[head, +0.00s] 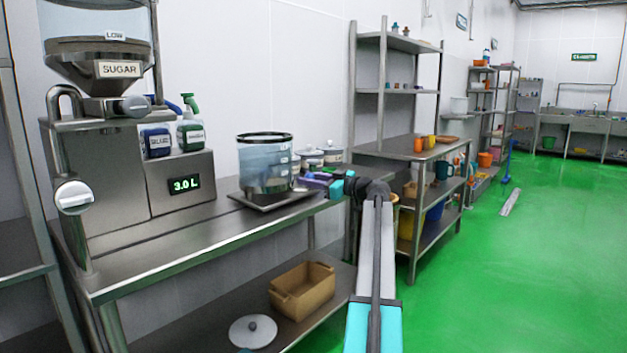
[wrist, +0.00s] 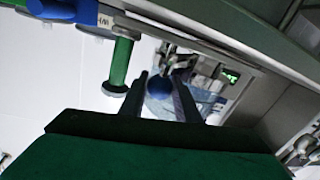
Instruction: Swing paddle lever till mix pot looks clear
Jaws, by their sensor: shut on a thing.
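The mix pot (head: 265,165) is a clear vessel with a dark rim, on a metal plate on the steel bench. Its contents look pale blue and hazy, with a grey band at the bottom. My gripper (head: 322,183) is at the pot's right side, small and partly hidden by my wrist. In the wrist view, my gripper (wrist: 160,77) has its two dark fingers on either side of a round blue knob (wrist: 159,83), which appears to be the paddle lever's end. The pot shows pale behind the knob. The rest of the lever is hard to make out.
A sugar hopper machine (head: 105,150) with a 3.0 L display (head: 185,184) stands left of the pot. Lidded tubs (head: 310,157) stand behind my gripper. A brown crate (head: 302,288) and a round lid (head: 253,331) lie on the lower shelf.

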